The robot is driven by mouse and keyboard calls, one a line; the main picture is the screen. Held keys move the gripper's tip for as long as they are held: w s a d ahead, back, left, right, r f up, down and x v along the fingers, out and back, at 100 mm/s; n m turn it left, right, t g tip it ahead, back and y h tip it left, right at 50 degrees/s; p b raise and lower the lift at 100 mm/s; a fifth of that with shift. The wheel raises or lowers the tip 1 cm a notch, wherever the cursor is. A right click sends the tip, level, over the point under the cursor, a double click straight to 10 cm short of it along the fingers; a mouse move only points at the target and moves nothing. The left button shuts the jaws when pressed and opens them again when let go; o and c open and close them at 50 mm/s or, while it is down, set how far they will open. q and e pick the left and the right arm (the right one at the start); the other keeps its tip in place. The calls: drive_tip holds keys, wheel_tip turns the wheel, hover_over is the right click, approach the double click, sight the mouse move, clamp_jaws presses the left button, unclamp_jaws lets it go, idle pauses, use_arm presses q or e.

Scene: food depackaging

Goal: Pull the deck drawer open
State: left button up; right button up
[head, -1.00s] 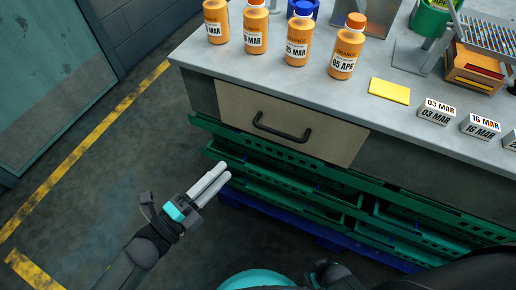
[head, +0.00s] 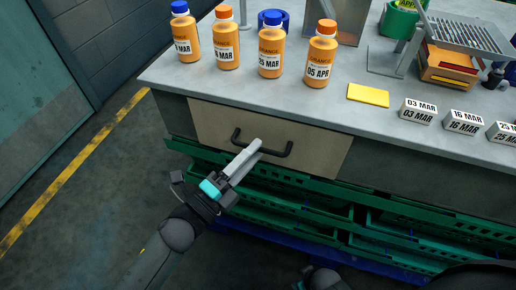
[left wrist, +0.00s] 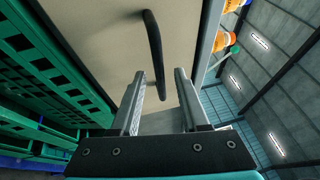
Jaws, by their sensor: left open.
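The deck drawer (head: 315,155) has a beige front, set flush under the grey worktop, and looks shut. Its dark bar handle (head: 278,152) runs across the front; it also shows in the left wrist view (left wrist: 152,40). My left gripper (head: 252,149) is open at the handle, its pale fingers overlapping the middle of the bar in the head view. In the left wrist view, one end of the handle shows between the two fingers (left wrist: 160,78). I cannot tell whether they touch it. My right gripper is not in view.
Orange bottles (head: 270,52), a yellow pad (head: 368,95) and date blocks (head: 418,111) stand on the worktop (head: 200,83). Green crates (head: 300,205) are stacked below the drawer, close to my left arm. Floor at the left (head: 100,205) is clear.

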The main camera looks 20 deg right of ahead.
use_arm(q)
drive_tip(key=shift+x, duration=1.1)
clamp_jaws()
idle(0.7)
